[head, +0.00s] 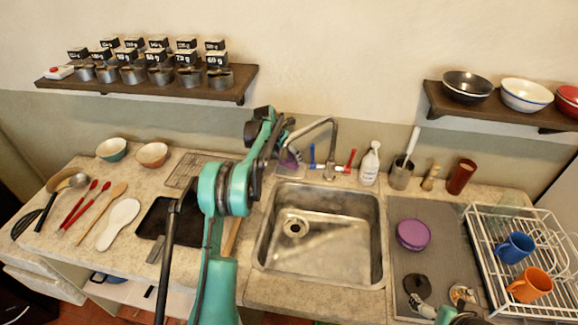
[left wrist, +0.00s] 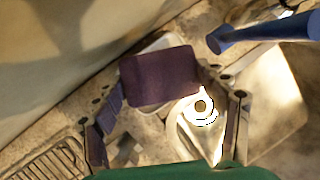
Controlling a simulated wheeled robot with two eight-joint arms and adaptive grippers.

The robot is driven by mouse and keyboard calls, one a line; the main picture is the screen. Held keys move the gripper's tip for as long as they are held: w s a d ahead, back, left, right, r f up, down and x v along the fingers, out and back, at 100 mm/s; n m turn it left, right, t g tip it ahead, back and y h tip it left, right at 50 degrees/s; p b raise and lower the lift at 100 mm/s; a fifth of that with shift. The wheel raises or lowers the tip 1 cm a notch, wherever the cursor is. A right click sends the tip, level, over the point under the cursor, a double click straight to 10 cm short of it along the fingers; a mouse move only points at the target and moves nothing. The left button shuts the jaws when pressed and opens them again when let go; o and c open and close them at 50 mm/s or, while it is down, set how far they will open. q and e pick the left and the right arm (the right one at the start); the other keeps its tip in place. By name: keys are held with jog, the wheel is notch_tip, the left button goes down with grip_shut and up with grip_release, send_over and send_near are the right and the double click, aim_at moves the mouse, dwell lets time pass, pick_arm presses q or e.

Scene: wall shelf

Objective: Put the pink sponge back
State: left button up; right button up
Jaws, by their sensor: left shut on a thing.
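The pink sponge (left wrist: 160,77) shows dark purple in the left wrist view, a block between the fingers of my left gripper (left wrist: 166,108). My left gripper is shut on it. In the head view my left gripper (head: 284,148) is behind the sink's left back corner, beside the tap, and mostly hides the sponge (head: 291,160). A pale dish (left wrist: 160,47) shows behind the sponge in the wrist view. I cannot tell whether the sponge touches it. Teal parts of my right arm show at the bottom edge of the head view; its jaw state is unclear.
The tap (head: 332,150) with blue and red handles stands close right of my left gripper; the blue handle (left wrist: 262,33) is near it. A white bottle (head: 370,164) stands farther right. The sink (head: 318,232) is empty. A wire rack (head: 187,170) lies left.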

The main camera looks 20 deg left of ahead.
aim_at(289, 163)
pick_arm(q)
notch_tip(289, 163, down, 4)
jog(key=shift+r+b, duration=0.25)
jog(key=shift+b, duration=0.1)
jog(key=shift+c, duration=0.3)
jog(key=o, duration=0.9)
jog(key=p+v, duration=0.1)
jog(key=v, duration=0.6)
jog(key=shift+s+r+p, duration=0.1)
jog(key=shift+r+p, duration=0.2)
jog(key=shift+p, duration=0.05)
